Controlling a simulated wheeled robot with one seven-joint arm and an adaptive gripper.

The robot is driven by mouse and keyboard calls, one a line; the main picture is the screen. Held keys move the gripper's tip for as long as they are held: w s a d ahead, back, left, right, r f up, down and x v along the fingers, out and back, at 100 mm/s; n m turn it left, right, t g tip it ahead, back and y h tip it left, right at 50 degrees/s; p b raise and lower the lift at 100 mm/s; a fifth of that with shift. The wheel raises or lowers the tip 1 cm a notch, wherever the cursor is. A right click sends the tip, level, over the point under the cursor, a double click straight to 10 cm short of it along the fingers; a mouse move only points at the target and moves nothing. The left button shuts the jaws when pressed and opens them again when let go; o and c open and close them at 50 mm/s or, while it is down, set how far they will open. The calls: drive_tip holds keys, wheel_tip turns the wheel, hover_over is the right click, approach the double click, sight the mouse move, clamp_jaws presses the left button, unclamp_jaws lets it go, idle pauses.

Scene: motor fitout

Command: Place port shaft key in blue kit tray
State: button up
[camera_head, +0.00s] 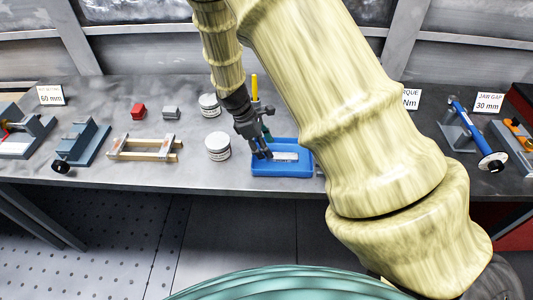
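The blue kit tray (296,172) sits on the bench in the middle of the head view, near the front edge. A flat, pale grey-white piece (286,156) shows inside it; I cannot tell whether this is the port shaft key or a label. My gripper (264,156) points down over the left part of the tray, just left of the pale piece. Its two dark fingertips look apart, with nothing visible between them. I cannot tell whether they touch the tray. My arm hides the bench right of the tray.
Two white-lidded jars (218,146) (209,105) stand left of the tray. A red block (138,111) and a grey block (170,112) lie farther left, behind a wooden frame (145,149). A yellow upright handle (254,88) stands behind my gripper. Fixtures stand at both bench ends.

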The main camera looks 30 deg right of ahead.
drive_tip(key=b+v, duration=0.2)
drive_tip(key=v, duration=0.7)
drive_tip(key=shift+b, duration=0.35)
